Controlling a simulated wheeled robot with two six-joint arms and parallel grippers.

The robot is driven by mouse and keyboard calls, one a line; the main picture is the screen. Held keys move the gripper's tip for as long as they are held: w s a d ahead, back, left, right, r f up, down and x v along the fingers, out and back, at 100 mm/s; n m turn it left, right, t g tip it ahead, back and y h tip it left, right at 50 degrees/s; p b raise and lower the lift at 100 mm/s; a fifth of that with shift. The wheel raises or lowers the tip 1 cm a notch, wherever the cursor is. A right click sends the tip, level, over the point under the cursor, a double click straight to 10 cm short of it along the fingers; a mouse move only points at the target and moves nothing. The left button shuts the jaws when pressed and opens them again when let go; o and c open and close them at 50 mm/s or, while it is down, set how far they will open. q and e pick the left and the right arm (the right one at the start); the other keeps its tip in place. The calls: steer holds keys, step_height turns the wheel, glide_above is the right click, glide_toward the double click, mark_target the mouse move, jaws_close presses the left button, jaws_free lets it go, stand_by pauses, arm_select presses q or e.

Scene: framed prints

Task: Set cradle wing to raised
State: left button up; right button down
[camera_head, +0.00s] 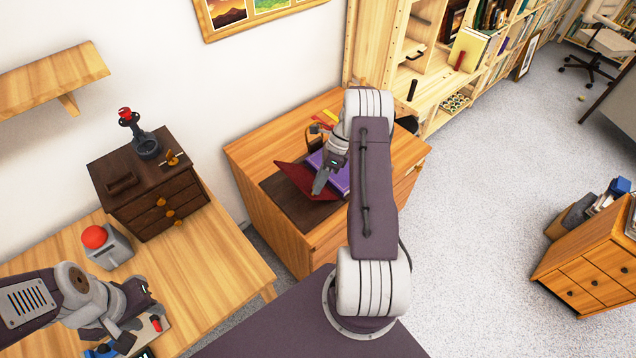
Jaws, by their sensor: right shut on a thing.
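A book cradle with a dark red wing (293,178) lies on a wooden cabinet (262,150) at the picture's middle. The wing looks tilted. A purple book (341,178) lies beside it, partly hidden by my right arm. My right gripper (320,186) is at the wing's right edge and is shut on the wing; the contact itself is small in view. My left gripper (135,318) is low at the left, over the light wooden table, away from the cradle. Whether its fingers are apart is unclear.
A dark drawer box (150,190) and a red push button (95,237) stand on the light table (205,260). Small tools lie near my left gripper. A wall shelf (50,75) is at upper left, a bookcase (430,60) behind the cabinet. Carpet at right is open.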

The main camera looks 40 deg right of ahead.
steer(key=c, duration=1.5)
jaws_free()
steer(key=shift+d+f, duration=0.15)
steer(key=shift+d, duration=0.05)
steer(key=o, duration=0.3)
steer(key=shift+d, duration=0.1)
steer(key=shift+d+f, duration=0.15)
steer(key=shift+d, duration=0.05)
steer(key=shift+r, duration=0.35)
steer(key=b+v, duration=0.1)
steer(key=v, duration=0.7)
steer(key=shift+d, duration=0.25)
steer(key=shift+r, duration=0.1)
